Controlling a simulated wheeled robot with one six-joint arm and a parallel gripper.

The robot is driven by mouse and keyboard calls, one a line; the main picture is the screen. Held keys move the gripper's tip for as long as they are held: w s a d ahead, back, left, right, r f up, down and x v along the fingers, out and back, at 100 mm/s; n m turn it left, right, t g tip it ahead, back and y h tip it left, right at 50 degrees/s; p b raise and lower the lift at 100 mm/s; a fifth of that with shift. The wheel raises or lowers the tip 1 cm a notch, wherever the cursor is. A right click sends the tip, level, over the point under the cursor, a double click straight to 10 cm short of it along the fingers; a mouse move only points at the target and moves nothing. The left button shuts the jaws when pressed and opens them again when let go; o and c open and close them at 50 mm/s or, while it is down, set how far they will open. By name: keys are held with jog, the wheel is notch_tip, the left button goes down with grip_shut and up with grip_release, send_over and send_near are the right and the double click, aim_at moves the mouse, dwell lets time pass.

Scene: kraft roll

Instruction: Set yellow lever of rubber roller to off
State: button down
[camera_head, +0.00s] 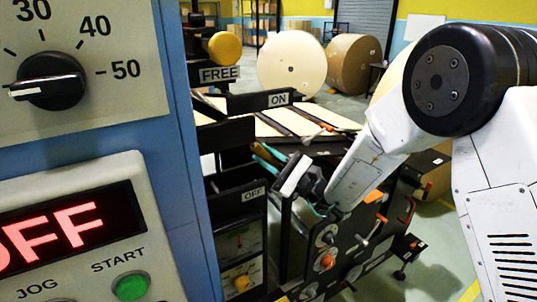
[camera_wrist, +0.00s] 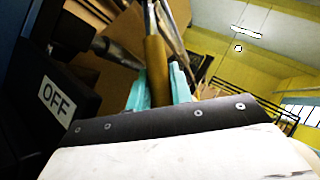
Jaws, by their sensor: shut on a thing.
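The yellow lever (camera_wrist: 157,70) shows in the wrist view as a dull yellow bar between the teal fingers of my gripper (camera_wrist: 160,88). My gripper is shut on it. In the head view my gripper (camera_head: 268,156) is at the black frame of the rubber roller, between the ON label (camera_head: 278,99) above and the OFF label (camera_head: 254,194) below. The lever is mostly hidden there. The OFF label also shows in the wrist view (camera_wrist: 56,97), left of the fingers. A yellow ball knob (camera_head: 225,48) stands above the FREE label (camera_head: 221,74).
A blue control cabinet with a black dial (camera_head: 47,80), a red OFF display (camera_head: 68,229) and a green START button (camera_head: 131,287) fills the left. Orange handles (camera_head: 374,196) stick out below my arm. Large paper rolls (camera_head: 291,64) stand behind on open floor.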

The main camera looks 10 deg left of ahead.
jog(key=shift+d+f, duration=0.1)
jog(key=shift+f, duration=0.2)
jog(key=c, duration=1.4)
grip_release()
jog(key=shift+w, duration=0.1)
jog(key=shift+o, duration=0.7)
jog(key=shift+d, duration=0.1)
jog(key=shift+r, duration=0.15)
jog(key=v, duration=0.7)
jog(key=shift+d+f, duration=0.2)
jog(key=shift+d, duration=0.05)
